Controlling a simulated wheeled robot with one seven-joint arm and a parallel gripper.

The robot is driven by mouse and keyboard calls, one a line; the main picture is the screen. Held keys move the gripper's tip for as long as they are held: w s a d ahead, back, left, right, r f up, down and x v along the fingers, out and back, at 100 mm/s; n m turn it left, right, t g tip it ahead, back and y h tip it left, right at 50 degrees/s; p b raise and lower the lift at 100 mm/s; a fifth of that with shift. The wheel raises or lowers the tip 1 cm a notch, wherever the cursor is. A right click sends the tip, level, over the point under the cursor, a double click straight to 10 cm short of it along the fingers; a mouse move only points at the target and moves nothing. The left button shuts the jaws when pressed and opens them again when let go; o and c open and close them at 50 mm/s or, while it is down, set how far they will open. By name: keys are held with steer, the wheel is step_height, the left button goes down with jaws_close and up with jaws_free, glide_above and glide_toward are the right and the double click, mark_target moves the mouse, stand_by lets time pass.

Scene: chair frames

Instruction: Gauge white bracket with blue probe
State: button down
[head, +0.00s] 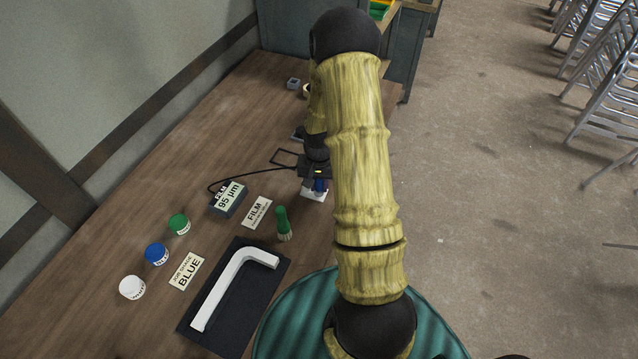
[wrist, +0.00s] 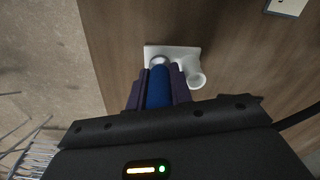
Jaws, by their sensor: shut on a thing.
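The white bracket (head: 222,290) is a bent bar lying on a dark mat (head: 262,306) at the front of the table in the head view. My gripper (head: 318,182) is beyond it, mostly behind my arm. In the wrist view, my gripper (wrist: 158,92) is shut on the blue probe (wrist: 158,86), one finger on each side. The probe's far end is over or at a small white plate (wrist: 150,50), which also shows in the head view (head: 312,196). Whether the probe touches the plate is unclear.
A gauge box (head: 229,200) reads "FILM 95 µm", with a dark cable running towards my gripper. A FILM card (head: 256,212), a "JOB GRADE BLUE" card (head: 187,271), a green-handled brush (head: 283,223) and white (head: 132,287), blue (head: 157,254) and green (head: 179,225) pots stand nearby.

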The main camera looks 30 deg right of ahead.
steer(key=shift+r+p, duration=2.65)
steer(key=shift+r, duration=0.9)
